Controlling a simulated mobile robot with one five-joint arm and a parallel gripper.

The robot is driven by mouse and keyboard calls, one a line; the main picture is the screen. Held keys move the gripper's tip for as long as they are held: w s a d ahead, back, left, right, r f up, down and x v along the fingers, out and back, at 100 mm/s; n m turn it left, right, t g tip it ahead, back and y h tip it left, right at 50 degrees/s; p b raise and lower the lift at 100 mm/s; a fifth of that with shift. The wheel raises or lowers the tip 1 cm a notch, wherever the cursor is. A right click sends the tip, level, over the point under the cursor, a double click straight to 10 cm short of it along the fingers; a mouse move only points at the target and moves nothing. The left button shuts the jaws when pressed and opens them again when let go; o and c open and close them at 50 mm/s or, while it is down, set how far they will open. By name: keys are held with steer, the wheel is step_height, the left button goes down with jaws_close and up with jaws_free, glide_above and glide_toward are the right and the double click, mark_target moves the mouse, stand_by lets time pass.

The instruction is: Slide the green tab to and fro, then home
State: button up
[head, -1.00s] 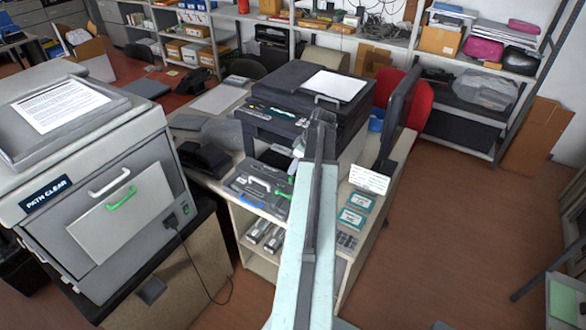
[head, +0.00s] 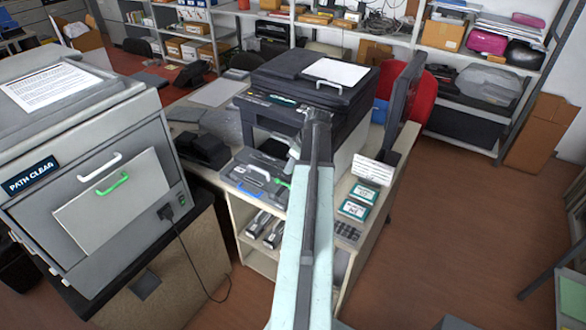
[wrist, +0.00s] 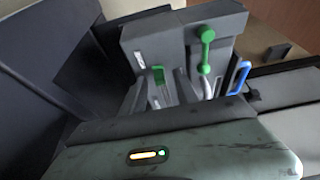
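The black printer (head: 305,105) stands on the desk, with a grey unit (head: 258,178) at its front. That unit carries a small green tab (head: 283,183), a white handle and a blue handle (head: 247,189). My gripper (head: 293,152) is just above and behind the green tab, partly hidden by my arm. In the wrist view, a green tab (wrist: 158,75) shows between my two fingers, which stand apart; whether they touch it I cannot tell. A green lever with a round end (wrist: 206,50) and a blue handle (wrist: 240,75) are to its right.
A large grey machine (head: 95,170) marked PATH CLEAR stands at left, with white and green handles on its front panel and a hanging cord.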

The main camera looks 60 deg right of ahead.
jaws_close()
stand_by(1.3)
